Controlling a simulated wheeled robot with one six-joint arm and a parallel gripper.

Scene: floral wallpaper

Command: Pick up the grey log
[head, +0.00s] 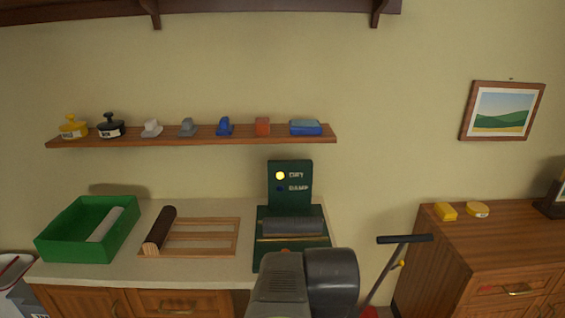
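A dark grey log (292,226) lies crosswise on the dark green device (291,184), whose upright panel is labelled DRY and DAMP with a yellow light lit beside DRY. A paler, whitish-grey log (105,225) lies slanted in the green tray (60,245) at the left. A dark brown log (161,229) lies on the left end of the slatted wooden rack (205,222). Grey links of my arm rise at the bottom centre, in front of the device. My gripper's fingers do not show.
A wall shelf (200,137) above the counter (190,273) holds several small coloured objects. A wooden cabinet (435,235) stands right, with a yellow block (445,211) and a round yellow item (477,209) on top. A black T-shaped handle (404,239) rises between counter and cabinet.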

